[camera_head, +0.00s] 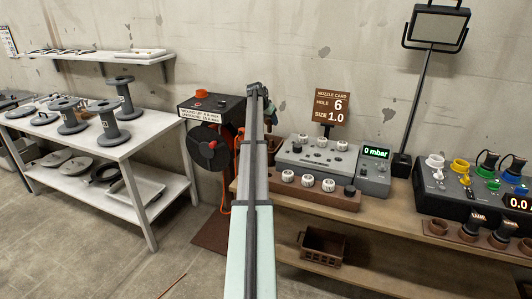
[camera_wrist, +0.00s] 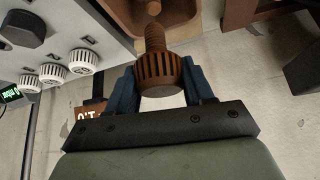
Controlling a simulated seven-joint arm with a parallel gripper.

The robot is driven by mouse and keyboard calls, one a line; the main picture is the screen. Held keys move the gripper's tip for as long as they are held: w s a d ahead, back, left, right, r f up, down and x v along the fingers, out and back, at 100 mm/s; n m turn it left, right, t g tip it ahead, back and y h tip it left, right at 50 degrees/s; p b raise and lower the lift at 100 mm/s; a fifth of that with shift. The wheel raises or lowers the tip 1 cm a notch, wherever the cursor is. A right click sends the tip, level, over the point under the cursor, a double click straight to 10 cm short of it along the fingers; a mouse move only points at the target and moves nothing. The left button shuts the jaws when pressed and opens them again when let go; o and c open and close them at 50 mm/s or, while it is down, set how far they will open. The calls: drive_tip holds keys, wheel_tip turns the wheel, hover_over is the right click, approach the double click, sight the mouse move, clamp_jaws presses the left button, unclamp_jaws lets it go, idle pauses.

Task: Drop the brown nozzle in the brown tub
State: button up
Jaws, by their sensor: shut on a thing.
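The brown nozzle (camera_wrist: 160,72) has a slotted round head and a threaded stem that points to the top of the wrist view. My gripper (camera_wrist: 163,80) is shut on its head, with a blue finger on either side. A brown tub (camera_wrist: 188,30) with smooth walls shows behind the stem at the top of the wrist view. The nozzle lines up with it in that picture, but I cannot tell the height between them.
A grey control unit (camera_head: 312,158) with white slotted nozzles (camera_head: 308,181) stands right of my arm, beside a "0 mbar" display (camera_head: 376,152). A nozzle card (camera_head: 331,106) stands behind it. A black reel machine (camera_head: 208,130) is at left. A brown crate (camera_head: 322,246) sits on the lower shelf.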

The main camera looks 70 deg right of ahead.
drive_tip(key=shift+f, duration=2.15)
drive_tip(key=o, duration=1.1)
drive_tip(key=v, duration=1.4)
drive_tip(key=shift+f, duration=0.1)
